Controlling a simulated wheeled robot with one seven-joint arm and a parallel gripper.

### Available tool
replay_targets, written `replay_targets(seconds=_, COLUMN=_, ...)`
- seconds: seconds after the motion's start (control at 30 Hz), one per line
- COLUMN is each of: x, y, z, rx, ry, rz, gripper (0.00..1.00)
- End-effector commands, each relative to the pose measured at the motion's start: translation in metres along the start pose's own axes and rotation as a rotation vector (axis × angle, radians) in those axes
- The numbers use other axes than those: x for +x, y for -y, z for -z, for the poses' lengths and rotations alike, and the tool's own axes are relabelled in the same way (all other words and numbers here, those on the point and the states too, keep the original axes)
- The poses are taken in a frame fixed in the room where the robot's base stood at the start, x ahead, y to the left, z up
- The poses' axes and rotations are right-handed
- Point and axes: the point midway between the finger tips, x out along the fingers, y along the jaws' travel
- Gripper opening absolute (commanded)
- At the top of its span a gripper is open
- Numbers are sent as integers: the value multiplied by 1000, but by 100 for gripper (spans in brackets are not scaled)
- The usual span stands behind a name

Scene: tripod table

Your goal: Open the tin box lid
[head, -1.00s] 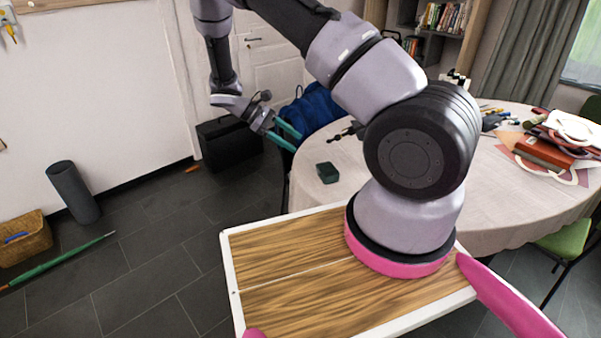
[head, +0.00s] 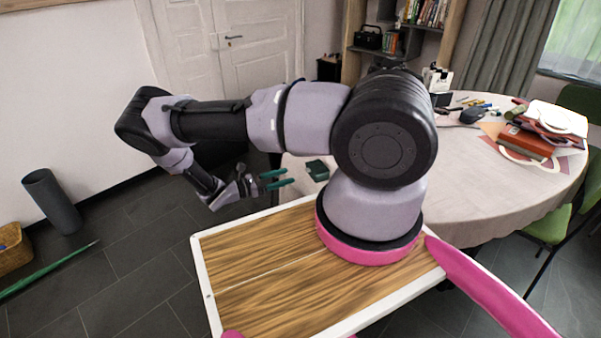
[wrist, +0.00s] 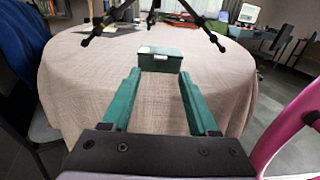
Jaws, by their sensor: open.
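The small dark green tin box (head: 317,170) sits on the near left edge of the round table (head: 470,195). In the wrist view the tin box (wrist: 160,62) is ahead of my gripper (wrist: 159,80), between the lines of the two fingers. Its lid looks shut, with a pale patch on top. My gripper (head: 281,179) is open, with its green fingers pointing at the box from the left in the head view. The fingers hold nothing, and a small gap seems to separate their tips from the box.
A blue chair (wrist: 20,50) is at the table's left in the wrist view. Books (head: 526,140) and small items lie at the table's far right.

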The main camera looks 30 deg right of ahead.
Motion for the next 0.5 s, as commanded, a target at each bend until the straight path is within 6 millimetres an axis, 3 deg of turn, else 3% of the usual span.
replay_targets(seconds=0.23, x=47, y=1, z=0, rx=-1, ry=0, rz=4, gripper=60)
replay_targets(seconds=0.5, x=70, y=0, z=0, rx=1, ry=-1, rz=1, gripper=60)
